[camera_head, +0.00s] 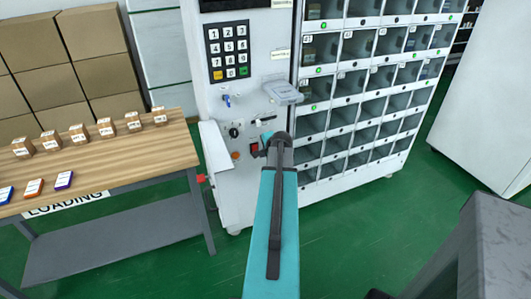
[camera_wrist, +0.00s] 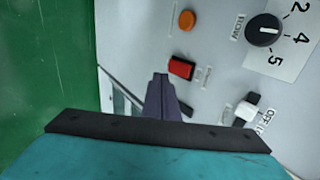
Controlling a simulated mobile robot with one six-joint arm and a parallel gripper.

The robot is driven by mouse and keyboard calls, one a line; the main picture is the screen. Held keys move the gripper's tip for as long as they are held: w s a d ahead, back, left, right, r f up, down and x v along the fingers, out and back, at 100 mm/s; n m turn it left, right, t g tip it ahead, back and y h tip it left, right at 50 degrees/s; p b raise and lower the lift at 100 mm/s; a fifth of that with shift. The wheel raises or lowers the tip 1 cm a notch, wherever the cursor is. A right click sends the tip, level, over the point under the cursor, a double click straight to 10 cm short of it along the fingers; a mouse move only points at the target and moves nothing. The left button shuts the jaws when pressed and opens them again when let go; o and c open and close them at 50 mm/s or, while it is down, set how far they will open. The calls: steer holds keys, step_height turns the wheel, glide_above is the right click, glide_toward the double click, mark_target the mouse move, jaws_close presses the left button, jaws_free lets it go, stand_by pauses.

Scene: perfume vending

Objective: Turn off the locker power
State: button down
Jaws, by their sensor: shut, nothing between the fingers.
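The white locker machine (camera_head: 225,100) stands ahead, with a control panel on its left part. A red rocker switch (camera_wrist: 181,68) sits on the panel; it also shows in the head view (camera_head: 254,148) just left of my gripper (camera_head: 272,147). My gripper in the wrist view (camera_wrist: 160,80) is shut and empty, its tips just left of and slightly below the red switch. Contact cannot be told. A white switch knob (camera_wrist: 246,108) with an "OFF" label is at the right. The small label by the red switch is unreadable.
An orange button (camera_wrist: 187,20) and a black numbered dial (camera_wrist: 264,30) are near the red switch. A keypad (camera_head: 228,51) and a grey protruding device (camera_head: 284,92) are higher up. A wooden table (camera_head: 110,160) with small boxes stands left.

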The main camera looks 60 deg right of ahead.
mark_target(255, 149)
steer(key=w+d+f+p, duration=0.1)
steer(key=w+d+f, duration=0.2)
steer(key=w, duration=0.2)
steer(key=shift+d+f+p, duration=0.25)
steer(key=shift+d+p, duration=0.1)
steer(key=shift+d, duration=0.05)
steer(key=shift+w, duration=0.2)
stand_by(0.3)
steer(key=shift+d+b, duration=0.2)
steer(key=shift+b, duration=0.7)
steer(key=shift+r, duration=0.2)
steer(key=shift+r+p, duration=0.45)
steer(key=shift+r, duration=0.1)
